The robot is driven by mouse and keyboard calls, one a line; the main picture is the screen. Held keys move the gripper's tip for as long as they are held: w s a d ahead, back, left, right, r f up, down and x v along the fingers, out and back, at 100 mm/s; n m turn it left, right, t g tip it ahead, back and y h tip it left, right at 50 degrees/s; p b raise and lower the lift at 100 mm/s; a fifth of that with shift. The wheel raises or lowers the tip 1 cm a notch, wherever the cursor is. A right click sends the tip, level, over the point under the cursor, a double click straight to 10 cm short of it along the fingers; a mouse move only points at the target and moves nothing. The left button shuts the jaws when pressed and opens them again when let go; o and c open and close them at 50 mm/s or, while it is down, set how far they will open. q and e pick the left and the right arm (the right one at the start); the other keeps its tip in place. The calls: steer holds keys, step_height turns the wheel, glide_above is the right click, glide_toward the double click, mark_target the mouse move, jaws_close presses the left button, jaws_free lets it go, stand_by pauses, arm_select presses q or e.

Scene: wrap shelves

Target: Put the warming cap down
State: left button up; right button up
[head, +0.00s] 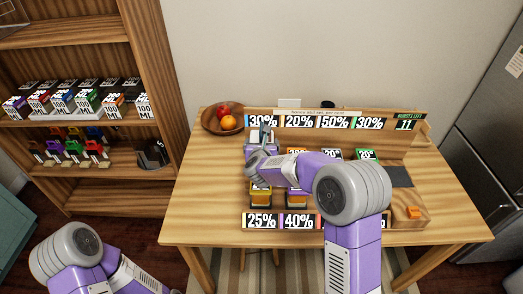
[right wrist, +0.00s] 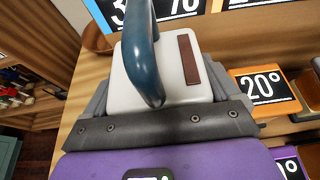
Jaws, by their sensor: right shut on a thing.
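The warming cap is a white block with a dark blue-teal looped handle and a brown strip on its side. It fills the upper middle of the right wrist view (right wrist: 188,88). My right gripper (right wrist: 160,85) is shut on it, with a grey finger on each side. In the head view the right gripper (head: 257,163) is over the left part of the wooden table stand, and the cap's handle (head: 264,133) shows just behind it. Whether the cap's underside touches anything is hidden. Only my left arm's links show at the lower left; its gripper is out of frame.
Percentage signs (head: 300,122) line the stand's back, and more (head: 262,220) line its front. Yellow-topped items (head: 261,198) stand behind the front signs. A fruit bowl (head: 207,122) is at the back left. A dark pad (head: 398,176) and orange block (head: 413,213) lie right. Shelves stand left.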

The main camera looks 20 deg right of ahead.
steer(key=shift+f, duration=0.8)
steer(key=shift+f+b, duration=0.2)
steer(key=shift+b, duration=0.2)
steer(key=o, duration=1.1)
